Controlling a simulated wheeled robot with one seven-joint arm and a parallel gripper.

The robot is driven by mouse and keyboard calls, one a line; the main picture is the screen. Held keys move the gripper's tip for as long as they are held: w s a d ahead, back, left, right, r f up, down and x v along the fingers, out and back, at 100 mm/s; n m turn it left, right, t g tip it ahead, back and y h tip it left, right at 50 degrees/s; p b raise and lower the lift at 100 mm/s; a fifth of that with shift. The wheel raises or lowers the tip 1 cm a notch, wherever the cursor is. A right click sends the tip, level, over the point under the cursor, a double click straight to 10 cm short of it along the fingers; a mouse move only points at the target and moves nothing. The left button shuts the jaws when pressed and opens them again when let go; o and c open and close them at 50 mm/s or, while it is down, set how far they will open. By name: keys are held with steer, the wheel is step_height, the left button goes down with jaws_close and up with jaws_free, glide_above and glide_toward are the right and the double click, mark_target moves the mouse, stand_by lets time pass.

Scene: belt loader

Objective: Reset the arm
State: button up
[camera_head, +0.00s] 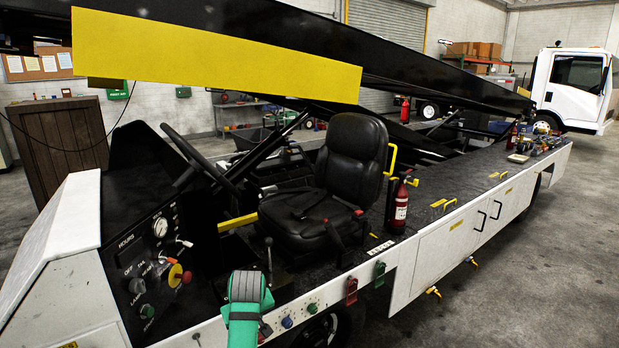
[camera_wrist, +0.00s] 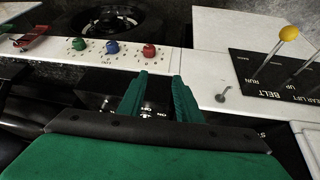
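My gripper (camera_wrist: 160,76) shows in the wrist view as two green fingers with a clear gap between them; it is open and nothing is held. Behind the fingers is a dark panel (camera_wrist: 100,103) with white lettering, partly hidden by them. A white ledge (camera_wrist: 205,65) runs past the fingertips; I cannot tell whether they touch it. In the head view, a green and dark grey part of my arm (camera_head: 246,295) is at the bottom, in front of the loader's seat (camera_head: 318,215); the fingertips cannot be made out there.
A red knob (camera_wrist: 149,50), blue knob (camera_wrist: 112,47) and green knob (camera_wrist: 78,44) stand close to the fingers. A yellow-topped lever (camera_wrist: 288,34) rises from the belt panel at right. A steering wheel (camera_head: 200,160) and fire extinguisher (camera_head: 400,208) are around the seat. Floor at right is clear.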

steer(key=s+d+f+m+t+h, duration=0.1)
steer(key=s+d+f, duration=0.35)
steer(key=f, duration=0.25)
steer(key=s+d+f+t, duration=0.1)
steer(key=s+d+f, duration=0.35)
steer(key=f, duration=0.25)
steer(key=s+d+f+m+t+h, duration=0.1)
steer(key=s+d+f+t, duration=0.1)
steer(key=s+d+f, duration=0.35)
steer(key=s+d+f+t, duration=0.1)
steer(key=s+d+f, duration=0.35)
steer(key=s, duration=0.35)
steer(key=s+r+m+t, duration=0.2)
steer(key=s+r+t, duration=0.1)
steer(key=s, duration=1.6)
steer(key=s+a+r+m+t, duration=0.1)
steer(key=s+r+m+t, duration=0.1)
steer(key=s+r, duration=1.3)
steer(key=shift+a, duration=0.3)
